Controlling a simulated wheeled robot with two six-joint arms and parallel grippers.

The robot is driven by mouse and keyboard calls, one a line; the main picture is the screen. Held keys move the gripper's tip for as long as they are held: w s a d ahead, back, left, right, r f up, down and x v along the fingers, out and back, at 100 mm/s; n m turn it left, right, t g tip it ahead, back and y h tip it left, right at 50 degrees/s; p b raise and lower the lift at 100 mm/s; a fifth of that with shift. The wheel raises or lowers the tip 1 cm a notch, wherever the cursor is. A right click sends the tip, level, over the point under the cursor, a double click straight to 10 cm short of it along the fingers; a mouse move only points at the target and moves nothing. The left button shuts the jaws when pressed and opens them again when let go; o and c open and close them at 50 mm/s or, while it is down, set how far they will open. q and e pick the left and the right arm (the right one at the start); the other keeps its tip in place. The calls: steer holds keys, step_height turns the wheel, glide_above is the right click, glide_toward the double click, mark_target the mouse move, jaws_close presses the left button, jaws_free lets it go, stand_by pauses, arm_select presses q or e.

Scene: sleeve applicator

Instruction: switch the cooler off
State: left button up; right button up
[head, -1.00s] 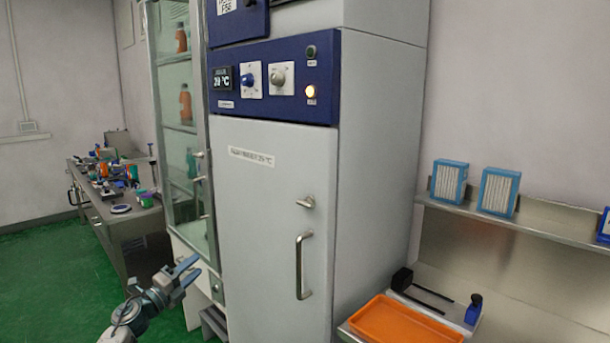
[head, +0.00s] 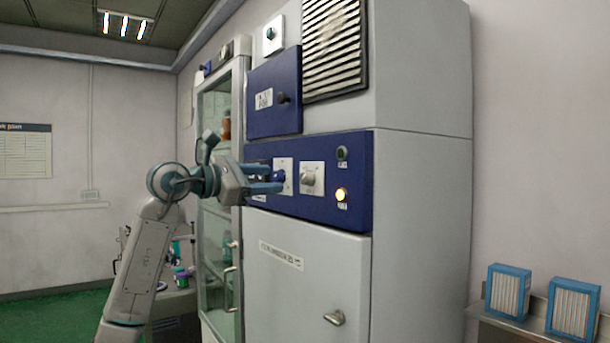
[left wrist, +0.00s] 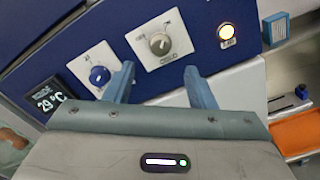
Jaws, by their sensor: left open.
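The tall grey cooler cabinet (head: 420,210) has a blue control panel (head: 262,152). On it are a blue knob (head: 279,177) and a grey knob (head: 309,179), each on a white plate, and a lit yellow lamp (head: 341,195). My left gripper (head: 281,181) is open at the panel, by the blue knob in the head view. In the left wrist view its fingers (left wrist: 161,86) point at the panel, with the grey knob (left wrist: 160,43) beyond the gap and the blue knob (left wrist: 99,75) beside one finger. I cannot tell whether anything touches. The display (left wrist: 48,100) reads about 29 °C.
A dark button (head: 342,153) sits above the lamp. A blue door (head: 275,108) and a louvred vent (head: 334,45) are above the panel. A glass-fronted cabinet (head: 215,240) stands left of the cooler. Blue-framed boxes (head: 508,291) stand on a shelf at right.

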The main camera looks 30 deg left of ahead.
mark_target(303, 178)
arm_select(q)
steer(key=p+x, duration=0.3)
steer(key=x, duration=0.4)
steer(key=shift+w+d+r, duration=0.15)
steer(key=shift+w+d, duration=0.05)
steer(key=shift+w, duration=0.1)
steer(key=shift+w+d, duration=0.2)
steer(key=shift+w, duration=0.35)
steer(key=c, duration=1)
steer(key=shift+o, duration=0.2)
